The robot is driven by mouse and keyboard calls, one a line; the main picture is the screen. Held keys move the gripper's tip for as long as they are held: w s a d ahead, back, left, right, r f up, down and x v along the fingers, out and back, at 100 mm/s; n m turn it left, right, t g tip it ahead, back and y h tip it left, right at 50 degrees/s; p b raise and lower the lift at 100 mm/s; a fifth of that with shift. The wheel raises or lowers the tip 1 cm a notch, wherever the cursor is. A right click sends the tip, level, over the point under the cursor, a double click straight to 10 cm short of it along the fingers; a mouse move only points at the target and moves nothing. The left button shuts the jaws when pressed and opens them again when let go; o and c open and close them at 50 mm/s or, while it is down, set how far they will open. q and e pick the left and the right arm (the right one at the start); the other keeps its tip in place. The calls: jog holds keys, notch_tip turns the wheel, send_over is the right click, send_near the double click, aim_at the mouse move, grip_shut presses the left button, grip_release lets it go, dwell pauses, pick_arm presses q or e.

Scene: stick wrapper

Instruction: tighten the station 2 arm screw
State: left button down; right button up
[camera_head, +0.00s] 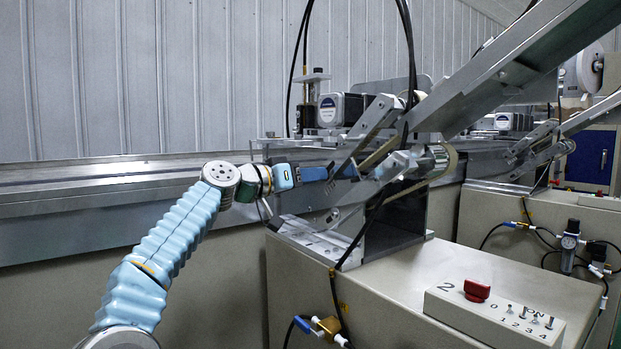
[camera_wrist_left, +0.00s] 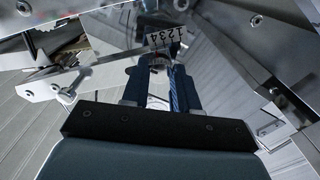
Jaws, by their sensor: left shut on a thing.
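Station 2 is the near machine with the control panel (camera_head: 495,312) marked 2. Its slanted metal arm (camera_head: 500,75) comes down from the upper right. My left gripper (camera_head: 345,171) reaches in from the left to the metal linkage under this arm. In the left wrist view its two dark blue fingers (camera_wrist_left: 162,68) are shut on a small part at the linkage, the arm screw. The screw is mostly hidden between the fingertips, so its turn and seating cannot be told. My right gripper is not in view.
A red switch (camera_head: 477,290) and small toggles sit on the panel. A black cable (camera_head: 362,238) hangs close by the linkage. A motor unit (camera_head: 341,109) stands behind, along the long metal rail (camera_head: 100,181). Another station (camera_head: 560,200) stands at the right.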

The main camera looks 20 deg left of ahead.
pick_arm(q)
jog(key=shift+f, duration=0.2)
jog(key=c, duration=0.9)
grip_release()
jog(key=shift+r, duration=0.1)
jog(key=shift+o, duration=0.2)
jog(key=b+v, duration=0.5)
jog(key=v, duration=0.8)
jog(key=shift+s+a, duration=0.25)
jog(key=shift+s, duration=0.05)
